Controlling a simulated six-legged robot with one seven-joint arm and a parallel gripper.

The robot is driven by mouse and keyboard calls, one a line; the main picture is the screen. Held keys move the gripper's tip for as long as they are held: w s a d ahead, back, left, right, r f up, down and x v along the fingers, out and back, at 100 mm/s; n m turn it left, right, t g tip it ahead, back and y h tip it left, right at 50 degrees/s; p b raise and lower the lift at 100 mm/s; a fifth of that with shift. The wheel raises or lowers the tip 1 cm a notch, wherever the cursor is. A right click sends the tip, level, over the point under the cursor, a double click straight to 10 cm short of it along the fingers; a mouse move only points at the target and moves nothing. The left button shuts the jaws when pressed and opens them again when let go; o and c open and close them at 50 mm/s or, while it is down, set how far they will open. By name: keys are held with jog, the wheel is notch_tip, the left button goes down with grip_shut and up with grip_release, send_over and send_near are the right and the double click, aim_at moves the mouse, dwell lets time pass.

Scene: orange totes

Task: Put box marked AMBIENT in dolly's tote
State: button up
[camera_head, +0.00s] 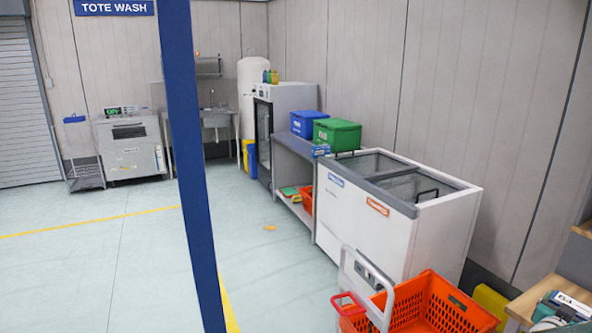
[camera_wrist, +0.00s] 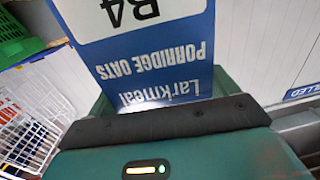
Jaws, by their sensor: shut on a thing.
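My gripper (camera_wrist: 158,95) shows in the wrist view, shut on a blue and white box (camera_wrist: 150,55) printed "Larkmeal PORRIDGE OATS" and "B4". The print is upside down in this view. The box stands out beyond the dark edge of my gripper; its far end is cut off by the frame. I read no AMBIENT mark on its visible face. In the head view, an orange tote (camera_head: 462,306) is at the bottom right by a pale trolley handle (camera_head: 363,275), probably the dolly. Its inside is only partly seen. My gripper is not in the head view.
A white chest freezer (camera_head: 365,226) stands behind the orange tote. Blue (camera_head: 308,124) and green (camera_head: 337,134) crates are on a counter beyond. A blue post (camera_head: 194,165) crosses the head view. A wooden bench with items (camera_head: 560,308) is at right. The floor at left is clear.

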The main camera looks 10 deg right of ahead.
jog(key=w+a+f+n+t+y, duration=0.4)
jog(key=w+a, duration=0.5)
jog(key=a, duration=1.2)
jog(key=w+a+f+n+t+y, duration=0.4)
jog(key=w+a, duration=0.5)
jog(key=a, duration=1.3)
jog(key=w+a+f+n+t+y, duration=0.4)
jog(key=w+a+y, duration=0.5)
jog(key=a, duration=1.2)
notch_tip(320, 180, down, 3)
jog(key=n, duration=0.2)
jog(key=shift+w+a+n+t, duration=0.2)
jog(key=shift+w+n+t, duration=0.1)
jog(key=shift+t, duration=0.1)
